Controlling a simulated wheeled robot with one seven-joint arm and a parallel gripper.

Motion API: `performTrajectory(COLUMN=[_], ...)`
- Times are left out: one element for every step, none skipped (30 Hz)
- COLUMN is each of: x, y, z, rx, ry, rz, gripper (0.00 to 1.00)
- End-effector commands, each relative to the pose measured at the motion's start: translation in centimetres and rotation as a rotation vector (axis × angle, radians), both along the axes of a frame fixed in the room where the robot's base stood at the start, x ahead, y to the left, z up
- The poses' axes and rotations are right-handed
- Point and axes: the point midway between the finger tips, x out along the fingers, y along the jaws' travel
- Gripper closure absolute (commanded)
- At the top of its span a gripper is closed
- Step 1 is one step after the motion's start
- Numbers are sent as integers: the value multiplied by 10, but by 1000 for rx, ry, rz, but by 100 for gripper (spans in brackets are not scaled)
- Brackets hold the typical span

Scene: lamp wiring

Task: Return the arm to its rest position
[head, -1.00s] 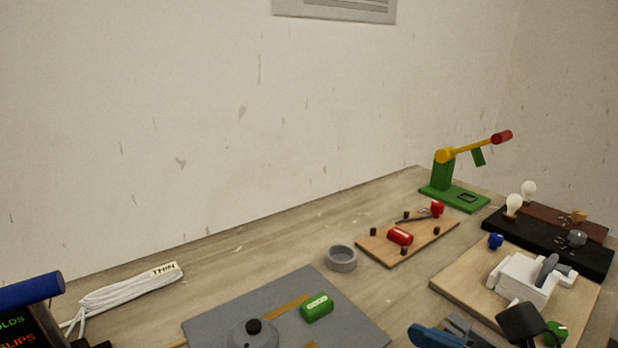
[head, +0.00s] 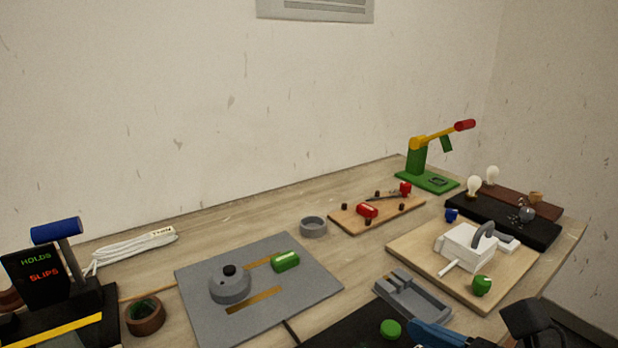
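Parts of my own arm show at the bottom right edge of the head view: a blue part (head: 438,335) and a black part (head: 527,322). They are cut off by the picture's edge. I cannot make out the fingertips or whether they are apart, and I see nothing held. The arm parts are in front of the near right of the bench (head: 290,208), close to a grey tray (head: 428,302) and a wooden board (head: 420,262) with a white block (head: 465,246).
A green stand with a yellow arm (head: 417,162) is at the back right. A black base with bulbs (head: 530,232) is at the right. A grey plate (head: 205,315) bears a round grey piece (head: 230,287). A black display (head: 32,272) stands at the left.

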Motion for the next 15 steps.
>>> performTrajectory(x=[0, 0, 0, 0, 0, 0, 0, 1, 0, 0, 0, 0, -1, -1, -2], y=[6, 9, 14, 17, 20, 26, 30, 34, 41, 46, 51, 58, 64, 70, 78], z=[2, 4, 7, 10, 12, 15, 18, 21, 25, 29, 33, 39, 44, 49, 56], rx=[21, 33, 51, 64, 77, 100, 118, 134, 162, 183, 206, 241, 268, 296, 336], ry=[2, 3, 3, 5, 5, 7, 9, 10, 12, 14, 16, 21, 23, 26, 33], rz=[5, 8, 11, 13, 16, 21, 24, 27, 33, 36, 41, 47, 53, 58, 65], gripper=[23, 23, 23, 23, 23, 23, 23, 23, 23, 23, 23, 23, 23, 23, 23])
